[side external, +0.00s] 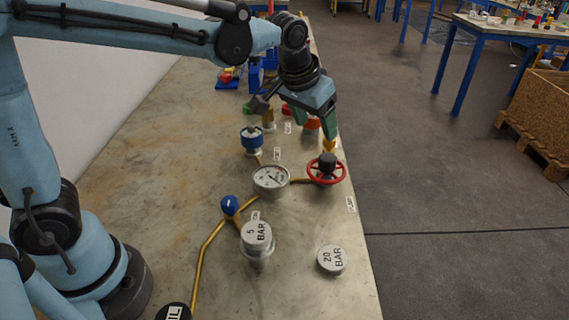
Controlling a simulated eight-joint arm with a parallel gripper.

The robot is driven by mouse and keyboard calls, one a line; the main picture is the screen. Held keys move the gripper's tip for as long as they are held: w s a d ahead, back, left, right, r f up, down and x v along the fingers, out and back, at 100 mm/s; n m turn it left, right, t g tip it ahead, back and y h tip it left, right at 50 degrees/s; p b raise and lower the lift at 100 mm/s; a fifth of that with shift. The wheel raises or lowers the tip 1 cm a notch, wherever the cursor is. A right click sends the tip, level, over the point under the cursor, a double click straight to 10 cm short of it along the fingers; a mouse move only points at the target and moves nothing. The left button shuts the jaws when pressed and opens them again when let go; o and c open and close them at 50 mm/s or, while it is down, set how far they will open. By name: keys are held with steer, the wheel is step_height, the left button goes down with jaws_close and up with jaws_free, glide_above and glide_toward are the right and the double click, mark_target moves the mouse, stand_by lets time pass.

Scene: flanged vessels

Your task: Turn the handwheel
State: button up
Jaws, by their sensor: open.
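The red handwheel (326,169) lies flat near the right edge of the workbench, with a dark hub in its middle and a yellow pipe joining it from the left. My gripper (330,146) points down just above and behind the wheel, with green fingers. The fingers appear open, and nothing shows between them. From this angle I cannot tell whether a fingertip touches anything. A yellow part (329,145) sits by the fingertips.
A pressure gauge (271,179) stands left of the wheel. A blue-topped valve (252,138), a blue knob (230,205), a "5 BAR" vessel (257,238) and a "20 BAR" cap (332,259) stand nearby. The bench (330,300) drops off at the right.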

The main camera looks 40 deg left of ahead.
mark_target(327, 158)
steer(key=x, duration=1.2)
steer(key=shift+w+d+f, duration=0.1)
steer(key=shift+w+f, duration=0.05)
steer(key=c, duration=1.1)
steer(key=shift+o, duration=0.2)
steer(key=shift+m, duration=0.3)
